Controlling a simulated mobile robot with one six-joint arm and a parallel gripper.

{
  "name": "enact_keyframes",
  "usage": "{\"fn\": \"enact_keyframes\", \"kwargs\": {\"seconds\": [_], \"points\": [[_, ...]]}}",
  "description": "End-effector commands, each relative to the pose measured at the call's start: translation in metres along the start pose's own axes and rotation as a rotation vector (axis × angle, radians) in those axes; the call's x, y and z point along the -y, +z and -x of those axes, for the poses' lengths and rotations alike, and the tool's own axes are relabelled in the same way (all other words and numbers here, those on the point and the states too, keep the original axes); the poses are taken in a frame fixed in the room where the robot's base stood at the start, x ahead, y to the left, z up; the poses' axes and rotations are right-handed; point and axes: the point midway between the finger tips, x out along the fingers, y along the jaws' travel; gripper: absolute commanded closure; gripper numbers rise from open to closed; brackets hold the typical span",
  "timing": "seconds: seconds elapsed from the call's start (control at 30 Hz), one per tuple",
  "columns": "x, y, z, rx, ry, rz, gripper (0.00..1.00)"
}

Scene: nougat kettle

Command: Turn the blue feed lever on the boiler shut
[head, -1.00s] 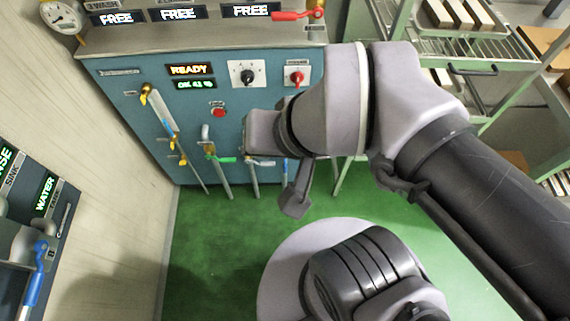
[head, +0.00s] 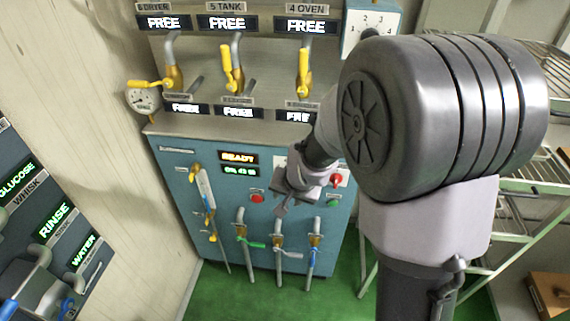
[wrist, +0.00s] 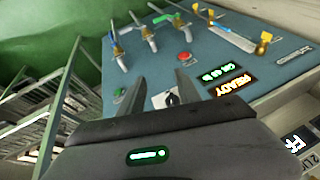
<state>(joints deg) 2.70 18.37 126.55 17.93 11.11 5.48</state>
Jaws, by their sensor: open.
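The boiler (head: 180,220) is a teal cabinet with a lit READY display, also in the wrist view (wrist: 255,75). Along its lower front stand brass valves on grey pipes. The rightmost valve carries the blue feed lever (head: 312,257), which hangs down roughly along its pipe. In the upside-down wrist view the blue lever (wrist: 115,34) shows at the upper left. My gripper (head: 281,209) is in front of the panel, above the valves, near the red button and selector knob. In the wrist view its two fingers (wrist: 158,88) are apart with nothing between them.
A green lever (head: 252,244) and a white lever (head: 288,253) sit left of the blue one. A red button (head: 257,198) and a red knob (head: 337,180) are on the panel. Yellow levers (head: 227,68) line the shelf above. A metal rack stands right.

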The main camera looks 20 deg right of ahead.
Motion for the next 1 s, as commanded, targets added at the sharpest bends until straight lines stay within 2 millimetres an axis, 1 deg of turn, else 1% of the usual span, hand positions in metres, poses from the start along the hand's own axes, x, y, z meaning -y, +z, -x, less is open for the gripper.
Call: {"fn": "enact_keyframes", "kwargs": {"seconds": [0.03,0.07,0.1,0.17,0.2,0.3,0.4,0.5,0.57,0.67,0.7,0.8,1.0], "points": [[-0.014,0.001,-0.044,0.015,0.042,-0.015,0.59],[-0.025,0.002,-0.073,0.011,0.066,-0.023,0.59],[-0.041,0.007,-0.11,0.006,0.099,-0.032,0.59],[-0.068,0.021,-0.159,-0.003,0.149,-0.04,0.59],[-0.086,0.033,-0.186,-0.008,0.181,-0.04,0.59],[-0.125,0.064,-0.235,-0.02,0.244,-0.035,0.59],[-0.149,0.085,-0.259,-0.026,0.28,-0.027,0.59],[-0.158,0.092,-0.272,-0.03,0.291,-0.024,0.59],[-0.162,0.093,-0.282,-0.03,0.292,-0.025,0.59],[-0.17,0.093,-0.308,-0.031,0.292,-0.025,0.59],[-0.173,0.094,-0.321,-0.03,0.291,-0.025,0.59],[-0.182,0.093,-0.35,-0.029,0.291,-0.023,0.59],[-0.195,0.092,-0.396,-0.029,0.291,-0.023,0.59]]}}
